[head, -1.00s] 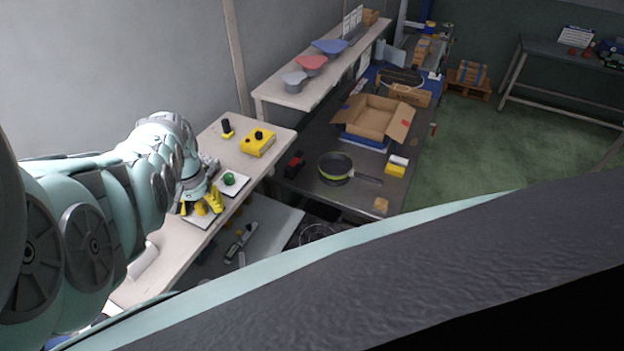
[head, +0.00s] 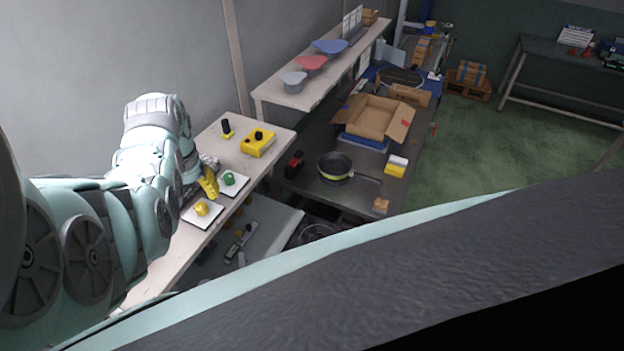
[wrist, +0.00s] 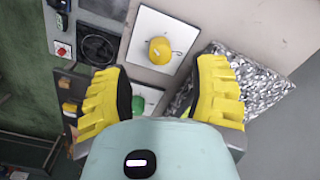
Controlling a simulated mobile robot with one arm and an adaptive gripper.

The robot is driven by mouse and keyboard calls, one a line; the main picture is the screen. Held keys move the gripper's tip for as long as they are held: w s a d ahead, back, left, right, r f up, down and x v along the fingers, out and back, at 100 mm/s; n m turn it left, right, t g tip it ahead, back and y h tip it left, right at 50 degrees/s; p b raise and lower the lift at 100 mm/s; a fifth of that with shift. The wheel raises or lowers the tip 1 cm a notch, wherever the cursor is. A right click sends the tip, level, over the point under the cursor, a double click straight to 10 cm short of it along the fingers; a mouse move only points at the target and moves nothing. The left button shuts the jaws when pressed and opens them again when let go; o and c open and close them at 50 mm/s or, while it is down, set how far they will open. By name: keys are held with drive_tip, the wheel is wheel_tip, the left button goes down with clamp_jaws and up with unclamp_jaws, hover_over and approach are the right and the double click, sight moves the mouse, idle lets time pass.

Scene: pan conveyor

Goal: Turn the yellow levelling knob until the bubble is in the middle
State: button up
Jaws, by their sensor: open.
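The yellow knob (head: 201,208) sits on a white square plate (head: 203,220) near the front edge of the pale bench. In the wrist view the yellow knob (wrist: 159,50) shows whole on its plate (wrist: 150,20), with a thin dark mark around it. My gripper (head: 209,183) is open and empty, apart from the yellow knob and beside the green knob (head: 229,179). In the wrist view my open yellow fingers (wrist: 162,70) spread to either side, and the green knob (wrist: 150,95) shows partly between them. I cannot make out a bubble in either view.
A crumpled silvery item (wrist: 255,85) lies close by the right finger. A pan (head: 335,167) lies on the dark table.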

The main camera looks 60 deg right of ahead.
sight(200, 205)
wheel_tip(200, 205, up, 7)
idle(0.5)
drive_tip(key=shift+w+f, duration=0.1)
idle(0.4)
